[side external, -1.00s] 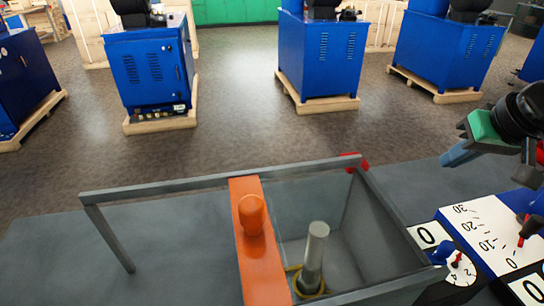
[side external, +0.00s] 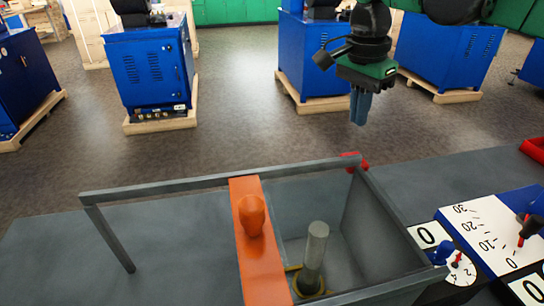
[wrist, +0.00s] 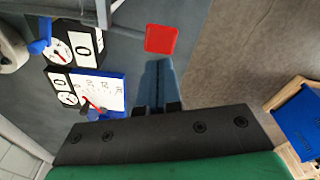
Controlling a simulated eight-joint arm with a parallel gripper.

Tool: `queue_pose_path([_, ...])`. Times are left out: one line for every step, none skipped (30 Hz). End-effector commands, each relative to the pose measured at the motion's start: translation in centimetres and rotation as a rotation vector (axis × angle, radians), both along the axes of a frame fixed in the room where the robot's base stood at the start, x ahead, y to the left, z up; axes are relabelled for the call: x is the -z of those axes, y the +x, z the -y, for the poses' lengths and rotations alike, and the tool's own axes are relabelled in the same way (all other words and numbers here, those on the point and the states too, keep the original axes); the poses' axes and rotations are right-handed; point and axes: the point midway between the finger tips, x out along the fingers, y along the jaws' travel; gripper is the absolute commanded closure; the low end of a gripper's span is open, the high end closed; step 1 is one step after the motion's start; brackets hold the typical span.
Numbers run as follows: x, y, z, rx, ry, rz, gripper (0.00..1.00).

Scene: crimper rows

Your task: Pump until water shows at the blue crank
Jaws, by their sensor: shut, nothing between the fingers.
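My gripper (side external: 358,120) is shut and empty, fingers pointing down, in the air above and behind the tank's back right corner. Its blue fingers (wrist: 160,70) also show in the wrist view. The open grey tank (side external: 375,235) holds an upright grey cylinder (side external: 314,255). An orange bar (side external: 262,268) with a rounded orange knob (side external: 251,215) crosses the frame left of the cylinder. The small blue crank (side external: 440,252) sits at the tank's right, beside a round dial (side external: 459,270) with a red needle; it also shows in the wrist view (wrist: 38,46). Water at it cannot be made out.
A scale board (side external: 488,238) marked 0 to 30, with a red pointer, lies at the right. A red tray (side external: 533,149) is at the bench's right edge. A red piece (side external: 352,157) sits on the tank's back corner. Blue cabinets (side external: 318,55) stand beyond on pallets.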

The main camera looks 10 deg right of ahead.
Motion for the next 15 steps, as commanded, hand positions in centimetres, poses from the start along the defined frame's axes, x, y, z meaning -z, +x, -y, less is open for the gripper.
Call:
queue_pose_path([0.0,0.0,0.0,0.001,0.000,-0.001,1.00])
queue_pose_path([0.0,0.0,0.0,0.001,0.000,-0.001,1.00])
queue_pose_path([0.0,0.0,0.0,0.001,0.000,0.000,1.00])
queue_pose_path([0.0,0.0,0.0,0.000,0.000,0.000,1.00])
queue_pose_path([0.0,0.0,0.0,0.000,0.000,0.000,1.00])
queue_pose_path([0.0,0.0,0.0,0.000,0.000,0.000,1.00])
queue_pose_path([0.0,0.0,0.0,0.000,0.000,0.000,1.00])
queue_pose_path([0.0,0.0,0.0,0.000,0.000,0.000,1.00])
queue_pose_path([0.1,0.0,0.0,0.000,0.000,0.000,1.00])
queue_pose_path([0.2,0.0,0.0,0.000,0.000,0.001,1.00])
queue_pose_path([0.3,0.0,0.0,0.000,0.000,0.001,1.00])
queue_pose_path([0.5,0.0,0.1,-0.001,0.000,0.001,1.00])
queue_pose_path([0.8,0.0,0.1,-0.001,0.000,0.001,1.00])
queue_pose_path([1.1,0.1,0.1,-0.001,0.000,0.001,1.00])
queue_pose_path([1.5,0.1,0.1,-0.001,0.000,0.001,1.00])
